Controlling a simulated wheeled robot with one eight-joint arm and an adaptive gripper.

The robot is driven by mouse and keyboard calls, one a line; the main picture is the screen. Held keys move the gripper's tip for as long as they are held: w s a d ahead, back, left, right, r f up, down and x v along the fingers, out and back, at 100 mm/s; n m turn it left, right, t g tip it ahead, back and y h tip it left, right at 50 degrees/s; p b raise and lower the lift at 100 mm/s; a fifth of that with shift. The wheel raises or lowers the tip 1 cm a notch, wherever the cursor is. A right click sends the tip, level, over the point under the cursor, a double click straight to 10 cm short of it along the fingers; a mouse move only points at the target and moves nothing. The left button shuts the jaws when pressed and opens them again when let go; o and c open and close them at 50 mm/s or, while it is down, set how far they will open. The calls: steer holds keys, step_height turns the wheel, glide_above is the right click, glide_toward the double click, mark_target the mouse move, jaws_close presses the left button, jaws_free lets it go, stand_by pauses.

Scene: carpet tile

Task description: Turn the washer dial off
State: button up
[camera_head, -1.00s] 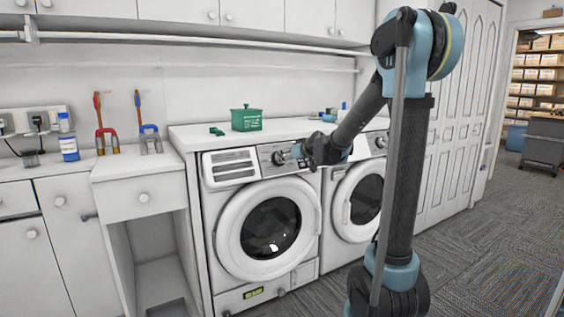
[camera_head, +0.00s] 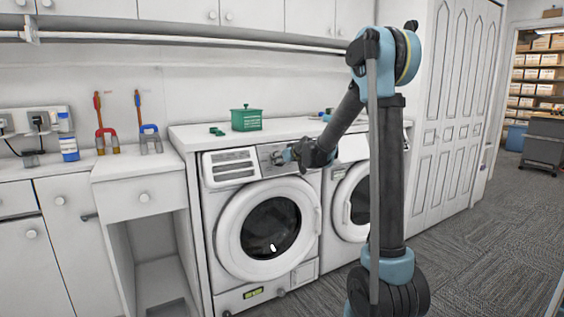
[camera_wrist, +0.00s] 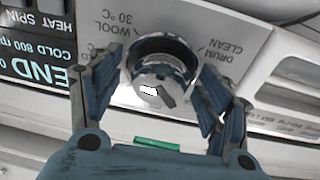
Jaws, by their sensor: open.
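The left washer (camera_head: 222,235) is white with a round dark glass door and a control panel on its upper front. In the wrist view its silver dial (camera_wrist: 150,72) stands out from the panel, with a dark pointer mark and printed labels around it. My gripper (camera_wrist: 160,88) is open, with one blue finger on each side of the dial; I cannot tell whether either finger touches it. In the head view my gripper (camera_head: 284,157) is at the washer's panel and largely hides the dial.
A second washer (camera_head: 341,215) stands to the right, partly behind my arm. A small drawer unit (camera_head: 142,197) stands to the left. Carpet floor (camera_head: 470,255) is clear at the right.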

steer(key=shift+c, duration=0.3)
steer(key=c, duration=1)
steer(key=shift+m, duration=0.3)
steer(key=m, duration=0.4)
steer(key=shift+h, duration=0.3)
steer(key=shift+r+m, duration=0.1)
steer(key=shift+m, duration=2.2)
steer(key=o, duration=1.1)
steer(key=shift+c, duration=0.2)
